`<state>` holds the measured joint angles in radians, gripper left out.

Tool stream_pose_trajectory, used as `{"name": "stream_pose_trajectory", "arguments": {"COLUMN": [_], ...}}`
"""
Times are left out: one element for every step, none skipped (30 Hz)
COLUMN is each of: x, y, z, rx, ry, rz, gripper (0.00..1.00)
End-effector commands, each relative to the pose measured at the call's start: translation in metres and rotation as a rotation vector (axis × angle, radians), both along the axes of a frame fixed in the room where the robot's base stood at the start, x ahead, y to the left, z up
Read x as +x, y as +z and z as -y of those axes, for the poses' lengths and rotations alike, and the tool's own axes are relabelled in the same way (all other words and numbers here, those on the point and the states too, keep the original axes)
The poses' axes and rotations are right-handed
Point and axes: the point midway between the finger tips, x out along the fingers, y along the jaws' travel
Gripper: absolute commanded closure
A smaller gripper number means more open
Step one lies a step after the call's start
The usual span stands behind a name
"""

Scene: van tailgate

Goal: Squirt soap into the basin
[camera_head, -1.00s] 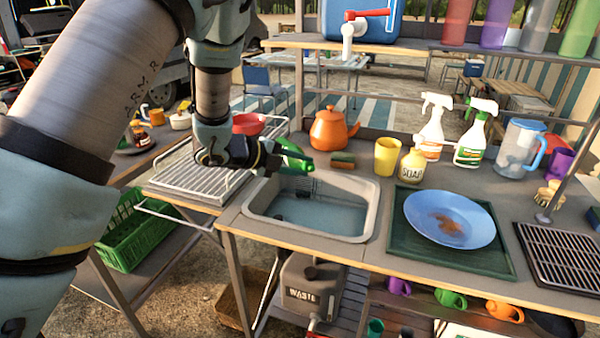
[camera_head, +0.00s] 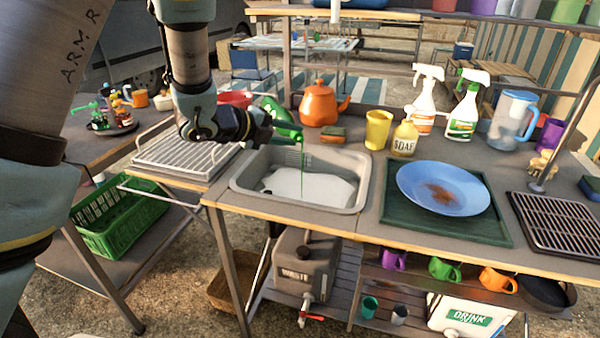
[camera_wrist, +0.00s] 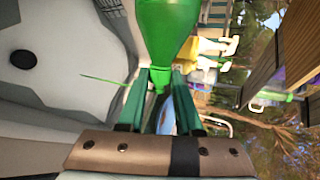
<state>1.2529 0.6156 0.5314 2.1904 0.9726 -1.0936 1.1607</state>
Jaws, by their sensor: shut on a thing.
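My gripper (camera_head: 270,129) is shut on a green bottle (camera_head: 284,122), which it holds tilted above the back left of the basin (camera_head: 361,190). The green bottle (camera_wrist: 168,30) also shows in the wrist view between my fingers (camera_wrist: 160,95). A thin green stream of soap (camera_head: 302,165) runs from the bottle down into the basin. White foam (camera_head: 310,187) covers much of the basin's bottom. In the wrist view the basin (camera_wrist: 75,25) lies at left with a dark round drain (camera_wrist: 23,59).
A dish rack (camera_head: 185,160) is left of the basin. An orange teapot (camera_head: 320,105), a sponge (camera_head: 332,134), a yellow cup (camera_head: 378,130) and a soap bottle (camera_head: 405,138) stand behind it. A blue plate (camera_head: 450,180) lies on a green mat at right.

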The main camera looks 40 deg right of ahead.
Motion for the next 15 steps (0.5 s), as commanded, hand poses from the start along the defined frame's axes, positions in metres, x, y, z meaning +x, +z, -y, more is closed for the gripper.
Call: {"name": "stream_pose_trajectory", "arguments": {"x": [0.0,0.0,0.0,0.0,0.0,0.001,0.001,0.001,0.001,0.002,0.002,0.002,0.002,0.002,0.002], "y": [0.001,0.001,0.001,0.001,0.001,0.002,0.004,0.006,0.009,0.011,0.012,0.013,0.014,0.015,0.016], "z": [0.0,0.0,0.0,0.0,0.0,0.0,0.0,0.0,0.0,0.0,0.0,0.0,0.0,0.0,0.0], "rx": [-0.002,-0.002,-0.002,-0.002,-0.002,0.0,0.002,0.006,0.012,0.015,0.021,0.029,0.035,0.04,0.049], "ry": [-0.001,-0.001,-0.001,-0.001,0.0,0.0,0.0,-0.001,-0.001,0.0,0.0,0.001,0.001,0.001,0.001], "rz": [0.001,0.001,0.001,0.001,-0.001,-0.008,-0.018,-0.031,-0.058,-0.08,-0.105,-0.14,-0.164,-0.189,-0.224], "gripper": [1.0,1.0,1.0,1.0,1.0,1.0,1.0,1.0,1.0,1.0,1.0,1.0,1.0,1.0,1.0]}}
